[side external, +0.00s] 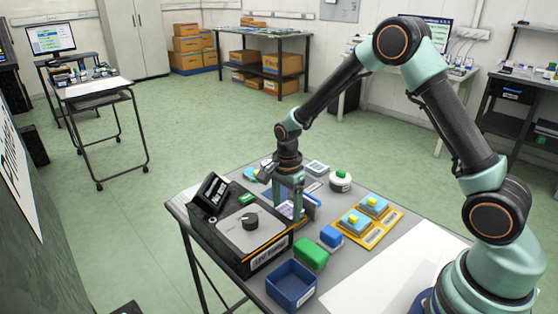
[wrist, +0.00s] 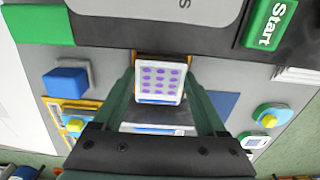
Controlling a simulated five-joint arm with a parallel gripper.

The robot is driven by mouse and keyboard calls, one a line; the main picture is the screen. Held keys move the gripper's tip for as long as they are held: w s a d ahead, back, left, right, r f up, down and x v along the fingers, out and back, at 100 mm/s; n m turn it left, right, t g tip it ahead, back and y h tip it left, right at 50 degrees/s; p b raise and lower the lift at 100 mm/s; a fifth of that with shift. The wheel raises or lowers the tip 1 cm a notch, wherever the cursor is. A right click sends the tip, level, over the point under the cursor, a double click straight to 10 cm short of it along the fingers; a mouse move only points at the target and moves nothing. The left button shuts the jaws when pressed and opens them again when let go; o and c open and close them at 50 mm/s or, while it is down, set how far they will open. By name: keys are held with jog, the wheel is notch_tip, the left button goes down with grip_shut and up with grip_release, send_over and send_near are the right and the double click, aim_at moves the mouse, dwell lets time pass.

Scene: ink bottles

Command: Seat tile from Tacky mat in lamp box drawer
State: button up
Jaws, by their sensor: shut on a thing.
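My gripper (side external: 291,203) is at the side of the lamp box (side external: 250,237), fingers pointing down. In the wrist view, my gripper (wrist: 160,86) is shut on a white tile (wrist: 158,79) with rows of purple dots. The tile also shows as a pale patch between the fingers in the side view (side external: 286,210). It is right by the lamp box edge; whether it touches or sits in the drawer is unclear. The drawer is mostly hidden behind the tile and fingers. A dark blue patch, perhaps the tacky mat (wrist: 222,103), lies right of the fingers.
A green block (side external: 312,252), a blue block (side external: 331,236) and an open blue bin (side external: 291,284) stand in front of the lamp box. A yellow tray (side external: 369,223) with blue pieces lies to the right. A white round pot with a green top (side external: 341,180) stands behind.

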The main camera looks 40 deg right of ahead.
jog(key=shift+f, duration=0.3)
dwell(0.7)
jog(key=o, duration=1.4)
jog(key=shift+o, duration=0.2)
jog(key=shift+r, duration=3.5)
